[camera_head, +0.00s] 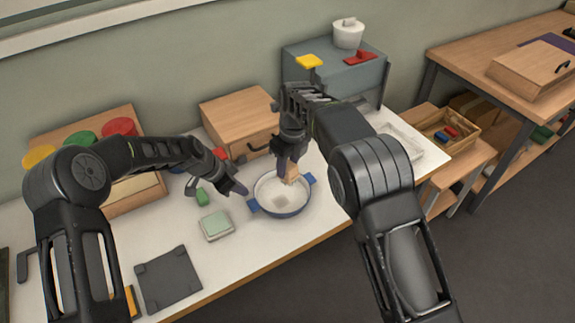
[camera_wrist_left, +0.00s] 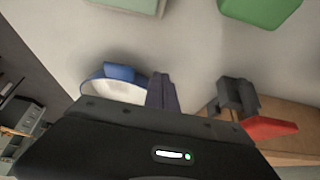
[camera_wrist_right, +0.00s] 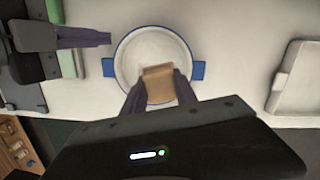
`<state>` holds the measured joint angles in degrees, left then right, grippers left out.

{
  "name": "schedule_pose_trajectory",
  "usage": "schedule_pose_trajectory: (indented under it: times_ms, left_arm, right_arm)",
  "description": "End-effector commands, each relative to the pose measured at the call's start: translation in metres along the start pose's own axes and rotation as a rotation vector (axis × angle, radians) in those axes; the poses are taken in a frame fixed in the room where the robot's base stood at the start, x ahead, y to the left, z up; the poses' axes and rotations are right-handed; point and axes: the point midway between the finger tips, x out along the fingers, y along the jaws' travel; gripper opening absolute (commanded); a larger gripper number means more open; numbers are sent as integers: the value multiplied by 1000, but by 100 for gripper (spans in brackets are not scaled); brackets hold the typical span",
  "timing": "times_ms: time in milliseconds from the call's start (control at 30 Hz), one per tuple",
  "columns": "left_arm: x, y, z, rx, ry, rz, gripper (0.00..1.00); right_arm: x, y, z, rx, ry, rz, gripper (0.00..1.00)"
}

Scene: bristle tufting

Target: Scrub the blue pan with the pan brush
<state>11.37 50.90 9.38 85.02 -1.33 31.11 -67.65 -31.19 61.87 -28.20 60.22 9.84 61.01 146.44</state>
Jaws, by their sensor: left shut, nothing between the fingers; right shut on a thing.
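The blue pan (camera_head: 265,208) has a white inside and two blue handles. It stands on the white table near its front edge and also shows in the right wrist view (camera_wrist_right: 118,60). My right gripper (camera_head: 286,160) is shut on the pan brush (camera_head: 291,174), a tan wooden block. The brush is over the pan's inside in the right wrist view (camera_wrist_right: 157,84); whether its bristles touch the bottom is hidden. My left gripper (camera_head: 242,190) is shut and empty, just left of the pan's left handle. Its fingers show together in the left wrist view (camera_wrist_left: 162,93).
A green-topped sponge-like block (camera_head: 216,225) and a small green block (camera_head: 202,197) lie left of the pan. A dark square plate (camera_head: 168,278) is at the front left. A wooden box (camera_head: 238,118) stands behind; a white tray (camera_head: 402,142) lies right.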

Motion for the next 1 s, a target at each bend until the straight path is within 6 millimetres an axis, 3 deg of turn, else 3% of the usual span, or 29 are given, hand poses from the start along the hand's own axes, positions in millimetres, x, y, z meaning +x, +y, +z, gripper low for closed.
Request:
schedule_pose_trajectory:
  times_ms: [500, 1000]
  left_arm:
    - [-38, 1, -21, 2, 0, 1, 0]
    - [-44, 0, -22, 1, 0, 0, 0]
  right_arm:
    - [0, 0, 0, 0, 0, 0, 2]
    - [0, 0, 0, 0, 0, 0, 2]
